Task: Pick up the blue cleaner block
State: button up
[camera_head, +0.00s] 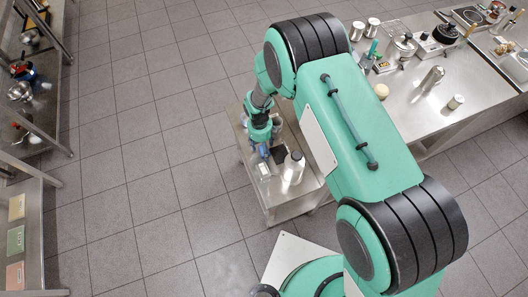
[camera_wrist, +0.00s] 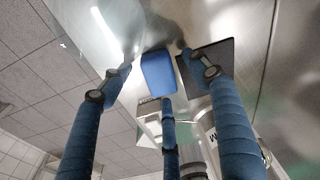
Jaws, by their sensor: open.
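The blue cleaner block (camera_wrist: 157,76) lies on a shiny metal top in the wrist view, just left of a flat black square. My gripper (camera_wrist: 160,62) has three blue fingers spread around the block. One fingertip is to its left, one to its right, and one at its near edge. The fingers are open and I see no grip on it. In the head view my gripper (camera_head: 261,150) points down over the small metal cart (camera_head: 300,203). There I cannot clearly tell the block from the blue fingers.
The flat black square (camera_wrist: 212,62) is close beside the right finger. A pale bottle (camera_head: 293,168) and a small light-topped item (camera_head: 263,171) stand on the cart near my gripper. A steel counter (camera_head: 415,112) with pots is on the right, metal shelves on the left. Tiled floor between is clear.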

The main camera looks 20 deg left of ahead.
dwell(0.5)
jog(key=c, duration=1.3)
notch_tip(320, 180, up, 10)
jog(key=p, duration=0.2)
